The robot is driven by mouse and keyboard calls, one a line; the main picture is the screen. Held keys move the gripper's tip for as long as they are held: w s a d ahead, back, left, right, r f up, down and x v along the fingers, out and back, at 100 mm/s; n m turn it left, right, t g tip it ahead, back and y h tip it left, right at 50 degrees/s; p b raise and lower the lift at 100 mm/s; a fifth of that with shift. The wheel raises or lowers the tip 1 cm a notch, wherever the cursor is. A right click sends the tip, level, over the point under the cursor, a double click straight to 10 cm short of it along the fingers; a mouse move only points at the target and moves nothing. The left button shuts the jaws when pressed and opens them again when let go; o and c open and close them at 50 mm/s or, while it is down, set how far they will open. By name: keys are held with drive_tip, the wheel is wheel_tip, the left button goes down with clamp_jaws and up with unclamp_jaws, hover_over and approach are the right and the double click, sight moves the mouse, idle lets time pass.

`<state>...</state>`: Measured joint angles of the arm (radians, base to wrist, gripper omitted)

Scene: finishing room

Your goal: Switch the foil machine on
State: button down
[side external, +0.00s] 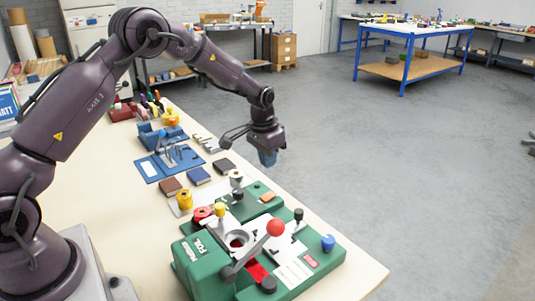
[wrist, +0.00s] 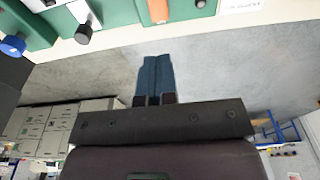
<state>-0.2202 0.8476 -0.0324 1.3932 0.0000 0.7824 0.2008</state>
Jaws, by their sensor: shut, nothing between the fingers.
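The green foil machine (side external: 196,272) stands at the near end of the table, with a lever ending in a red ball (side external: 276,228). A blue knob (side external: 328,242), black knobs and a small red part (side external: 310,261) sit on its right side. Its green edge also shows along the top of the wrist view (wrist: 118,12), with the blue knob (wrist: 12,45) and a black knob (wrist: 83,34). My gripper (side external: 268,160) is shut and empty, in the air beyond the machine's far end. Its blue fingers meet in the wrist view (wrist: 155,62). I cannot tell which control is the switch.
The cream table (side external: 347,284) also holds a yellow spool (side external: 185,199), small dark blocks (side external: 170,186), a blue folder-like board (side external: 150,168) and several tools farther back. A blue-framed workbench (side external: 412,34) stands far back.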

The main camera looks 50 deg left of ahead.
sight(272, 193)
drive_tip(key=f, duration=0.6)
drive_tip(key=w+f, duration=0.1)
drive_tip(key=f, duration=0.2)
drive_tip(key=shift+w+f, duration=0.1)
drive_tip(key=shift+f, duration=0.2)
drive_tip(key=shift+f, duration=0.1)
